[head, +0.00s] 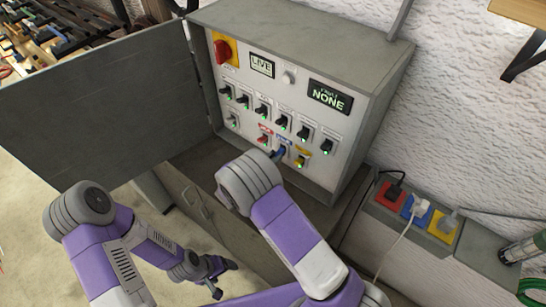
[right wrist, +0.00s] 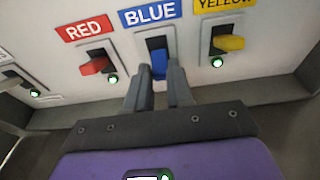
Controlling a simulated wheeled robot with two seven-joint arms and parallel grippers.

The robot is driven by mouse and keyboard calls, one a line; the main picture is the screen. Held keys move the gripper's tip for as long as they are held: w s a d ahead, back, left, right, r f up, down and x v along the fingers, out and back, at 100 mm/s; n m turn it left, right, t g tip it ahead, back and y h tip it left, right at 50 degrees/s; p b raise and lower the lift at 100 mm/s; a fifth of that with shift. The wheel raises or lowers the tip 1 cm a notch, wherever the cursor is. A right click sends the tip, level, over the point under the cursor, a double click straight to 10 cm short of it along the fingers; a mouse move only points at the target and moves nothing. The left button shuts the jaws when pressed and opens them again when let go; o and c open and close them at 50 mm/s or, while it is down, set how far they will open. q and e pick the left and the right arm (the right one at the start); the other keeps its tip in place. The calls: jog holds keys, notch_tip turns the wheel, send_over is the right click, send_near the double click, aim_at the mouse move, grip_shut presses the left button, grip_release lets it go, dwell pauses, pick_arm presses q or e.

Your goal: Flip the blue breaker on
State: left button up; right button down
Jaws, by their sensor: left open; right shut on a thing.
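The blue breaker lever (right wrist: 159,65) sits below the BLUE label (right wrist: 150,13) in the right wrist view. My right gripper (right wrist: 159,84) is shut on it, with one finger on each side. The lamp of the blue breaker is hidden behind the fingers, and I cannot tell whether the lever is up or down. In the head view the blue lever (head: 280,152) shows just past my right wrist, which hides most of that gripper. My left gripper (head: 217,275) is open and empty, low in front of the cabinet and away from the breakers.
The red breaker (right wrist: 95,66) and yellow breaker (right wrist: 229,43) flank the blue one, each with a green lamp lit. Black breakers fill the rows above. The open cabinet door (head: 100,105) stands to the left.

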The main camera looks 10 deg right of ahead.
aim_at(281, 150)
jog(key=shift+w+d+r+g+y+p, duration=0.1)
jog(key=shift+d+r+g+y+p, duration=0.05)
jog(key=shift+r+g+y+p, duration=0.85)
jog(key=shift+w+d+r+g+y, duration=0.2)
jog(key=shift+r+g+y, duration=0.35)
jog(key=shift+y, duration=0.4)
jog(key=shift+w+d+r+g+y, duration=0.2)
jog(key=shift+r+g+y, duration=0.1)
jog(key=shift+g+y, duration=0.55)
jog(key=c, duration=1)
grip_release()
jog(key=v, duration=0.7)
jog(key=shift+s+r+b, duration=0.15)
jog(key=shift+r+b, duration=0.15)
jog(key=shift+b, duration=0.15)
